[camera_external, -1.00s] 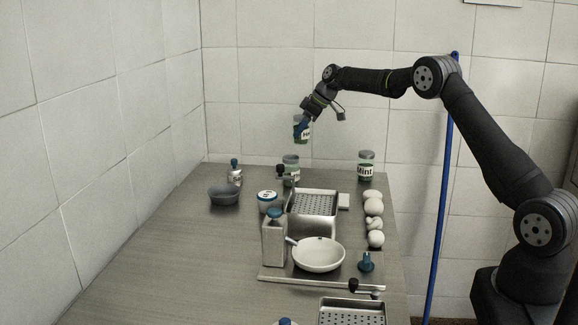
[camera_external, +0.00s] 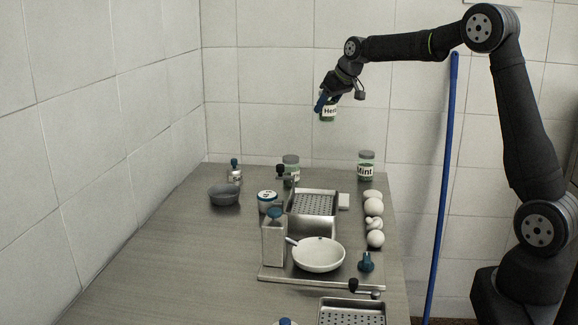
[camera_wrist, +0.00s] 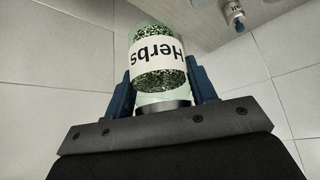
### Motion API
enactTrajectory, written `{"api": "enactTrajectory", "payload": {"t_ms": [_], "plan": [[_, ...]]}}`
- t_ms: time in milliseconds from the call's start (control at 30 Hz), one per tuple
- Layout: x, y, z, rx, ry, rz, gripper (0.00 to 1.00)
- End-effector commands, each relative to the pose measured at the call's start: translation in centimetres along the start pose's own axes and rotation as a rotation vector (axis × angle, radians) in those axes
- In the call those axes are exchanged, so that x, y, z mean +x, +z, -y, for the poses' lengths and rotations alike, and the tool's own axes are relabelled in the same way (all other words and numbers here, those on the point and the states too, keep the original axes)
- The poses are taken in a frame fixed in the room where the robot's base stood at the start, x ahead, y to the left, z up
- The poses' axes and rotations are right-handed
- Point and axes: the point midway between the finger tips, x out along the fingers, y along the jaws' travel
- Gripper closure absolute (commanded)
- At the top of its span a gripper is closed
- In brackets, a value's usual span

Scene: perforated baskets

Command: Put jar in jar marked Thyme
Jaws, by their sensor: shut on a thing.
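My gripper (camera_external: 322,103) is shut on a glass jar (camera_external: 328,113) of green flakes and holds it high above the far end of the table. In the wrist view this jar (camera_wrist: 158,68) carries a white label reading "Herbs" and sits between the blue fingers of my gripper (camera_wrist: 162,95). A similar jar (camera_external: 291,167) stands upright at the back of the table, its label partly hidden by a dark knob. Another jar (camera_external: 366,166), labelled "Mint", stands at the back right. I see no label reading Thyme.
A perforated metal basket (camera_external: 316,203) stands mid-table. A white pan (camera_external: 318,256), a tall metal container (camera_external: 274,242) and several white round items (camera_external: 374,206) are nearer. A grey bowl (camera_external: 224,196) and a small shaker (camera_external: 235,176) stand at the left. The left foreground is clear.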

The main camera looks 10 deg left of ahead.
Motion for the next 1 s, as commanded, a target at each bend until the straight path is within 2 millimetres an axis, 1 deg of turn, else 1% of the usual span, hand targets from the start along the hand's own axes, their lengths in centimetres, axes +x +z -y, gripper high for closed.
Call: {"api": "enactTrajectory", "payload": {"t_ms": [67, 133, 400, 500, 600, 767, 867, 1000], "plan": [[0.3, 0.0, 0.6, 0.005, 0.002, -0.001, 0.76], [1.1, -0.1, 1.4, 0.007, 0.003, -0.001, 0.76], [6.1, -1.1, 6.5, 0.004, 0.002, -0.001, 0.76], [7.6, -1.4, 8.1, 0.005, 0.002, -0.002, 0.76], [8.7, -1.6, 9.1, 0.006, 0.003, -0.002, 0.76], [9.4, -1.6, 9.6, 0.008, 0.004, -0.002, 0.76], [10.2, -1.0, 9.6, 0.008, 0.004, 0.000, 0.76], [12.0, 0.1, 9.6, 0.008, 0.004, 0.000, 0.76]]}}
